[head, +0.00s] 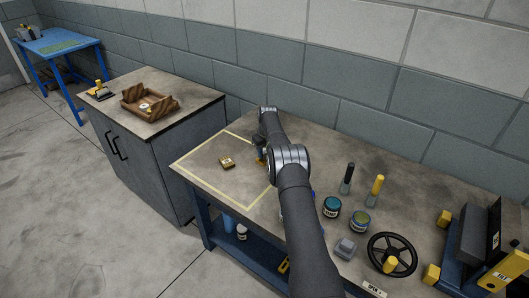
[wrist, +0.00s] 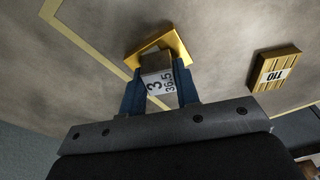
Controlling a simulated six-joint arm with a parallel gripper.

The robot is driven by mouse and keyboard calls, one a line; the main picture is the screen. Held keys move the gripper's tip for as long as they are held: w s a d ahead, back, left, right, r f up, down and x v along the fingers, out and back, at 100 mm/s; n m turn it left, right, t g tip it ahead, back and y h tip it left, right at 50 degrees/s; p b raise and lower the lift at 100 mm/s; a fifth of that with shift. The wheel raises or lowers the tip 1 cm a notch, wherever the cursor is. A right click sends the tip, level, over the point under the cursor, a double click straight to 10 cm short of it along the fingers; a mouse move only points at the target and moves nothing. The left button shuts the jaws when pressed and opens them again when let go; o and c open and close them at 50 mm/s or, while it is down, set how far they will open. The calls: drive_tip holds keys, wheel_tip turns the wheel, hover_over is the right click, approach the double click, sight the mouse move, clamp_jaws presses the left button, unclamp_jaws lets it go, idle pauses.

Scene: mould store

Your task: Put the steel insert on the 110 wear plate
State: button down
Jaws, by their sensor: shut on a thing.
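My gripper (wrist: 157,72) is shut on a grey steel insert (wrist: 157,84), whose label reads 3 and 36.5. Behind the insert in the wrist view is a plain gold plate (wrist: 174,43); I cannot tell whether the insert touches it. The 110 wear plate (wrist: 275,70), gold with a white label, lies to the right in the wrist view, apart from the gripper. In the head view a gold plate (head: 227,162), apparently the 110 one, lies left of my gripper inside the yellow tape outline. My arm mostly hides the insert there.
A cabinet with a wooden tray (head: 133,105) stands to the left. The taped area's left part is clear around the plate.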

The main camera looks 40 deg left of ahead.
drive_tip(key=c, duration=1.1)
unclamp_jaws()
drive_tip(key=shift+f, duration=0.1)
drive_tip(key=r, duration=0.4)
drive_tip(key=d+r, duration=0.1)
drive_tip(key=r, duration=0.7)
drive_tip(key=shift+s+d+r, duration=0.15)
drive_tip(key=shift+s, duration=0.15)
drive_tip(key=f, duration=0.4)
drive_tip(key=a+f, duration=0.1)
drive_tip(key=f, duration=0.7)
drive_tip(key=shift+w+a+f, duration=0.1)
drive_tip(key=shift+w+a, duration=0.1)
drive_tip(key=shift+w, duration=0.1)
drive_tip(key=shift+r, duration=1.5)
